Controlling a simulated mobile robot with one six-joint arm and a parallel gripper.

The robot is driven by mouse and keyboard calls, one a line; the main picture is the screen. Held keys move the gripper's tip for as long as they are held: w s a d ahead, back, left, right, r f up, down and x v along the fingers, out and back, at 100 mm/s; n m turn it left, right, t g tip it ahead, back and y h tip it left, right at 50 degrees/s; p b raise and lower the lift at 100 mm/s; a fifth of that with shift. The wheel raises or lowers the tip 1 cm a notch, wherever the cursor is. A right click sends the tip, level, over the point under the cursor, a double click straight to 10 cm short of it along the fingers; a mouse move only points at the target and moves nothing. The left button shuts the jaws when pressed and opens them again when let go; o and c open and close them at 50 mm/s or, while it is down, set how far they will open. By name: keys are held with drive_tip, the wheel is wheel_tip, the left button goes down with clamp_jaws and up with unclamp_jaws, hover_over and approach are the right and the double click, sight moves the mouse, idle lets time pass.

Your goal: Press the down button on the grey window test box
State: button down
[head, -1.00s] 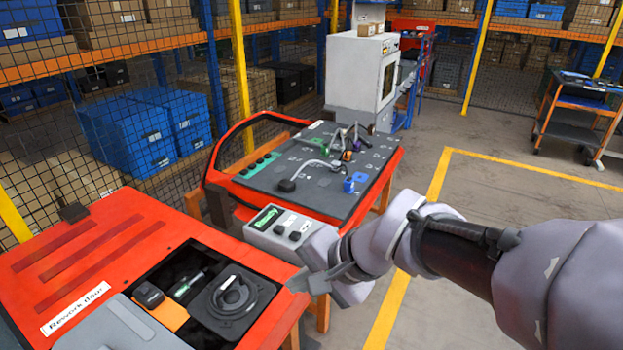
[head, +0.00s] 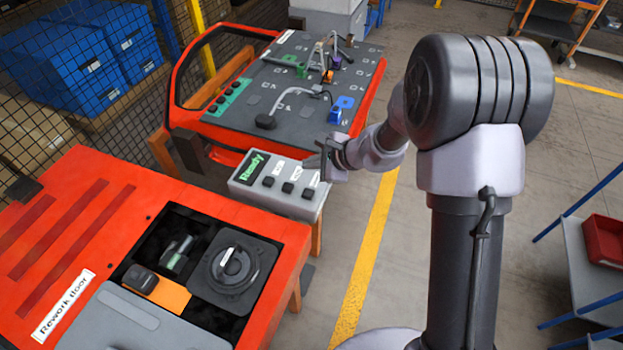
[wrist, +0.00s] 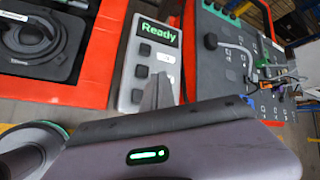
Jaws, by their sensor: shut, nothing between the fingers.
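The grey window test box (head: 262,196) stands between the two red doors, its lit display (head: 253,168) reading "Ready". Its top has a row of three dark buttons with small white labels, which I cannot read, so I cannot tell which is the down button.
The red "Rework door" (head: 110,215) lies left of the box, with an open recess holding a black round part (head: 236,270). Behind the box, another red door (head: 372,98) carries a dark panel with cables.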

drive_tip(key=shift+s, duration=0.15)
drive_tip(key=b, duration=0.6)
hover_over(311, 194)
wheel_tip(311, 194, down, 8)
drive_tip(key=shift+f+b, duration=0.35)
drive_tip(key=shift+f, duration=0.05)
idle(1.6)
drive_tip(key=shift+f+b, duration=0.45)
drive_tip(key=shift+b, duration=0.2)
